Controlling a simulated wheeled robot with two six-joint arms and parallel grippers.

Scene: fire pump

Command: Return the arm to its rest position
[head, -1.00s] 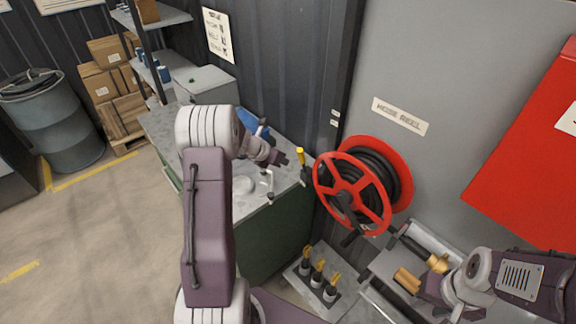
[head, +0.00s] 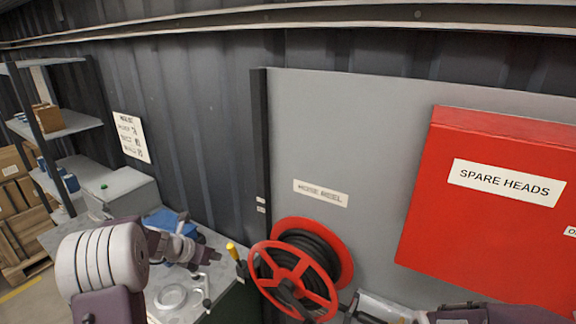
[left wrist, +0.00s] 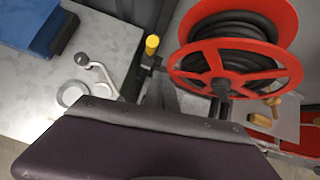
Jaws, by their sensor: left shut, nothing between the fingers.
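My left arm comes in from the lower left of the head view, with its big pale joint in the corner. My left gripper (head: 208,255) is shut and empty, above the grey bench top (head: 192,313) and short of the yellow-topped handle (head: 232,250). My own purple housing fills the bottom of the left wrist view, and no fingertips show there. Part of my right arm shows at the bottom right edge of the head view. Its gripper is out of the picture.
The red hose reel (head: 300,270) stands right of the bench; it also shows in the left wrist view (left wrist: 205,62). A bent metal lever (left wrist: 98,70) and a blue item (left wrist: 38,22) are on the bench. A red SPARE HEADS cabinet (head: 490,225) hangs at right.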

